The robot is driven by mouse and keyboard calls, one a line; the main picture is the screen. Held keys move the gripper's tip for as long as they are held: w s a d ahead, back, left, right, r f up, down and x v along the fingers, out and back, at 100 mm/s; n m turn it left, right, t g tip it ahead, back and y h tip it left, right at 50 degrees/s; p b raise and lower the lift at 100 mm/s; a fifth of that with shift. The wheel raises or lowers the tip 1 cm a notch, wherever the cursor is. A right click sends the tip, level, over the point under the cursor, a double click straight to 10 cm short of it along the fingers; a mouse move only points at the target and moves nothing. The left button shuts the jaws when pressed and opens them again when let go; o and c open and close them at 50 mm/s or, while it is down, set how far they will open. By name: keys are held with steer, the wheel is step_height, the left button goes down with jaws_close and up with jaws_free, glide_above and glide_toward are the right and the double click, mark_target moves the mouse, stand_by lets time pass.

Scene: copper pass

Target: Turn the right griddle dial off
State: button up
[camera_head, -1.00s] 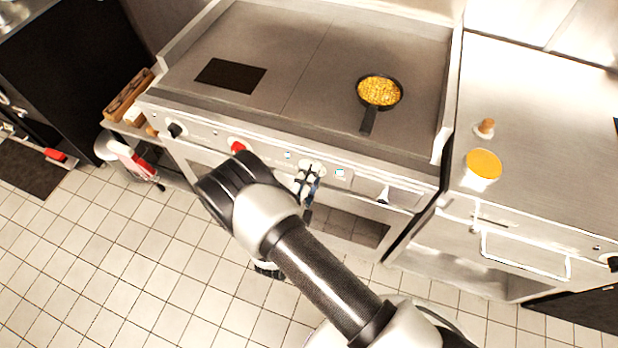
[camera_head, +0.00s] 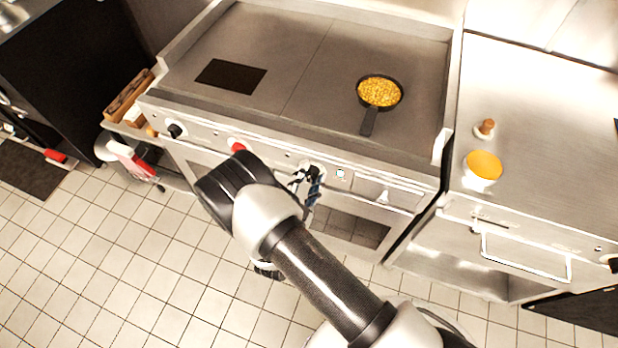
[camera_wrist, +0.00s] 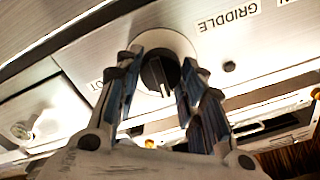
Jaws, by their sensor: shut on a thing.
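The right griddle dial is a black knob (camera_wrist: 156,74) on a pale round plate, in the upper middle of the wrist view. A GRIDDLE label is to its right, upside down in this view. My gripper (camera_wrist: 161,80) has one finger on each side of the knob and is shut on it. In the head view my gripper (camera_head: 306,183) is at the front panel of the griddle (camera_head: 285,75), right of centre. It hides most of the dial there. The knob's off mark cannot be read.
A pan of yellow food (camera_head: 379,92) sits on the griddle's right half. A red knob (camera_head: 237,147) and a black knob (camera_head: 174,130) are further left on the panel. An orange-topped container (camera_head: 484,166) stands on the right counter. The tiled floor in front is clear.

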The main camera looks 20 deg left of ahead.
steer(key=shift+n, duration=0.6)
steer(key=o, duration=1)
steer(key=shift+o, duration=0.2)
steer(key=s+a, duration=0.1)
steer(key=s, duration=1.1)
